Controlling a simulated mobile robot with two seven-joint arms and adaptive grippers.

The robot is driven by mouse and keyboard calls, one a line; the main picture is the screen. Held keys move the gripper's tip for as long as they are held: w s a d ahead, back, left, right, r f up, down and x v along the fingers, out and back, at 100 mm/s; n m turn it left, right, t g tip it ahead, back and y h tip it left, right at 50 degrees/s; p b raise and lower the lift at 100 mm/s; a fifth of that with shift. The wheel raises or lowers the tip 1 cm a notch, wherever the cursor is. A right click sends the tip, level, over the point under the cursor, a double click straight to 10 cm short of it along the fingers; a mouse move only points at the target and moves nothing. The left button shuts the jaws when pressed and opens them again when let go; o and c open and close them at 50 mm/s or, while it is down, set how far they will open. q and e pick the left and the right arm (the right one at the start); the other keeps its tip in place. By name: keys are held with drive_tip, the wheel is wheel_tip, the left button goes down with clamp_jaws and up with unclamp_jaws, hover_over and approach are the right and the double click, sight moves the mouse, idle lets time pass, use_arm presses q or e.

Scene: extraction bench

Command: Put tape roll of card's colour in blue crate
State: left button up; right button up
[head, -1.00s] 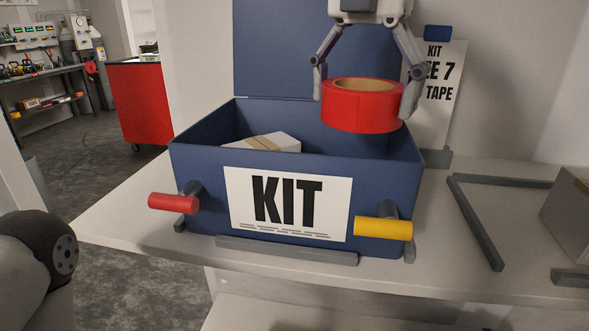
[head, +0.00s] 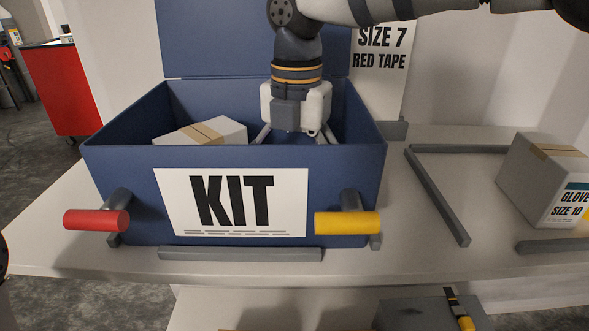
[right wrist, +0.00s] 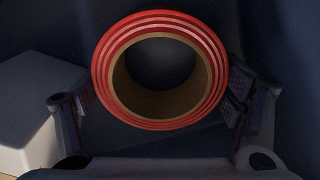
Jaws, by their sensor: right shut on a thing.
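The blue crate (head: 118,175) stands on the bench with its lid up and a KIT label on its front. The card (head: 380,80) behind it reads "SIZE 7" and "RED TAPE". My right gripper (head: 298,134) reaches down inside the crate's right half, its fingertips hidden by the front wall in the head view. In the right wrist view the gripper (right wrist: 158,100) is shut on the red tape roll (right wrist: 160,123), with a finger on each side. The roll is hidden in the head view. My left gripper is not in view.
A white box (head: 225,130) with a tan strip lies in the crate's left half. The crate has a red handle (head: 95,220) and a yellow handle (head: 347,223) in front. A glove box (head: 548,180) stands at right among grey strips (head: 438,195).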

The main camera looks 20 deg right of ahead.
drive_tip(key=o, duration=1)
drive_tip(key=shift+c, duration=0.2)
wheel_tip(320, 180, up, 12)
drive_tip(key=shift+r, duration=0.1)
